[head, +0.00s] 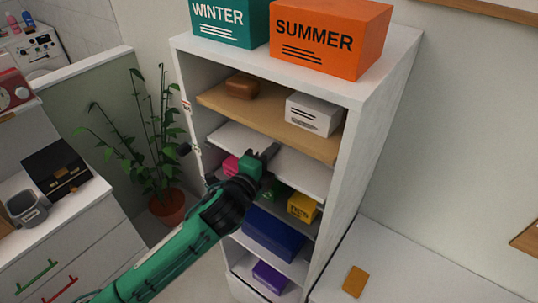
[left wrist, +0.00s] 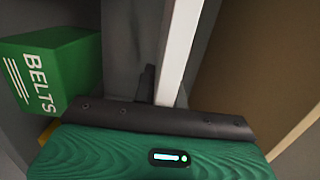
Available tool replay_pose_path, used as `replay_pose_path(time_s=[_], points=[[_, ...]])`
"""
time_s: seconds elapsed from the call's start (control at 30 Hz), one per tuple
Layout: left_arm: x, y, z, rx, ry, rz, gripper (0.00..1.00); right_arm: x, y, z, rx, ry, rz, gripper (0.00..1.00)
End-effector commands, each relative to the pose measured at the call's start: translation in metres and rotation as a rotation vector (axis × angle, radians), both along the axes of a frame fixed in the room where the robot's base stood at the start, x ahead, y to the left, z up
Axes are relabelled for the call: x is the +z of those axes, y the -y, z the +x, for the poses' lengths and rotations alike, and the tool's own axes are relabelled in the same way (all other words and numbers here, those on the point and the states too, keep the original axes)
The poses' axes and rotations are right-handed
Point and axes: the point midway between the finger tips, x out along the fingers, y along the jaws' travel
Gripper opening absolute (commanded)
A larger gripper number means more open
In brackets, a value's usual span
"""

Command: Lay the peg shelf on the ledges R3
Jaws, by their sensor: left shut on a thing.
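The peg shelf, a plain white board (head: 300,172), is inside the open wardrobe (head: 368,115), below a wooden shelf (head: 262,118). My left gripper (head: 270,153) reaches in from the front and is shut on the board's front edge. In the left wrist view the board's white edge (left wrist: 181,50) runs into the jaws, and one dark finger shows beside it. The board looks roughly level. I cannot tell whether it rests on ledges. Small tags show on the left front edge of the wardrobe, too small to read surely. My right gripper is out of view.
A green BELTS box (left wrist: 50,70) is close below the board. A white box (head: 314,114) stands on the wooden shelf. A plant (head: 160,150) stands to the left.

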Motion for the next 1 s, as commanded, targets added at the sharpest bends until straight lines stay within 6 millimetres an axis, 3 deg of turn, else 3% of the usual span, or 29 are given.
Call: replay_pose_path(time_s=[1.0], points=[[-0.0112, -0.0002, -0.0003, 0.000, 0.001, 0.000, 0.00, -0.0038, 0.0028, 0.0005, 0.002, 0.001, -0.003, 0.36]])
